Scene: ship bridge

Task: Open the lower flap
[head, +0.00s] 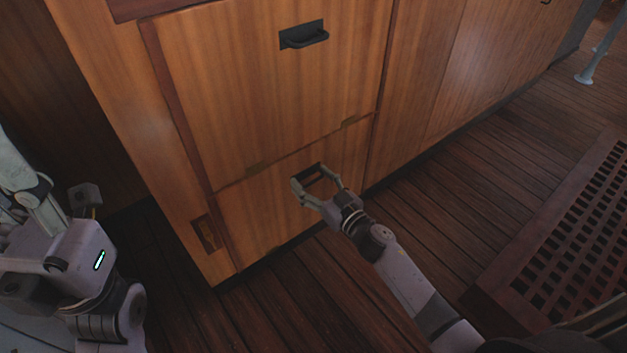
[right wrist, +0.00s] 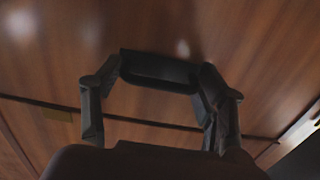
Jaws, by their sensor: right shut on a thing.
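The lower flap (head: 262,213) is a wooden panel at the bottom of the cabinet, and it looks closed. Its dark handle (head: 309,175) sits near the flap's upper edge. My right gripper (head: 317,183) is at this handle, one finger at each side of it. In the right wrist view the handle (right wrist: 160,72) spans between the fingertips of the gripper (right wrist: 158,80), which touch its two ends. My left arm is at the left edge of the head view; I cannot make out its gripper's fingers.
An upper flap (head: 250,100) with its own black handle (head: 303,37) is above, closed. The plank floor (head: 300,300) in front is clear; a dark grating (head: 570,240) lies at the right.

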